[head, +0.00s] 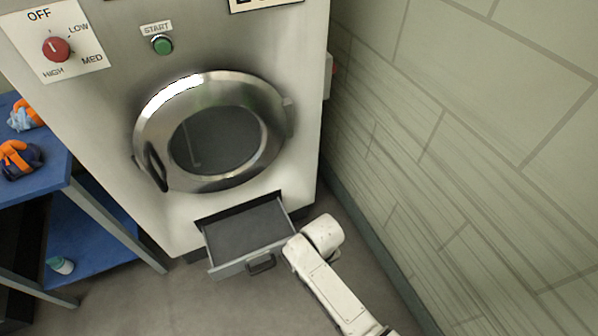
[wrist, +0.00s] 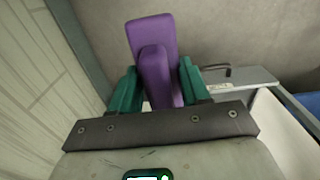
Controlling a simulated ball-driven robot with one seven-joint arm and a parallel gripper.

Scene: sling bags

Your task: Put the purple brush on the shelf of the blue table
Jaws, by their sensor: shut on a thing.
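My gripper (wrist: 155,92) shows in the wrist view with its green fingers shut on the purple brush (wrist: 151,38). The brush points away from the gripper, above the grey floor. In the head view my white arm is at the lower middle right, beside the open drawer, and it hides the gripper and brush. The blue table (head: 37,168) is at the left edge of the head view. Its lower blue shelf (head: 95,238) shows beneath the top, with a white and green bottle (head: 60,265) near its front edge.
A large steel machine (head: 225,50) with a round door (head: 215,140) fills the middle. Its lower drawer (head: 245,235) is pulled open and looks empty. A tiled wall (head: 480,150) closes off the right. Orange and blue bundles (head: 20,160) lie on the tabletop. Floor in front is clear.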

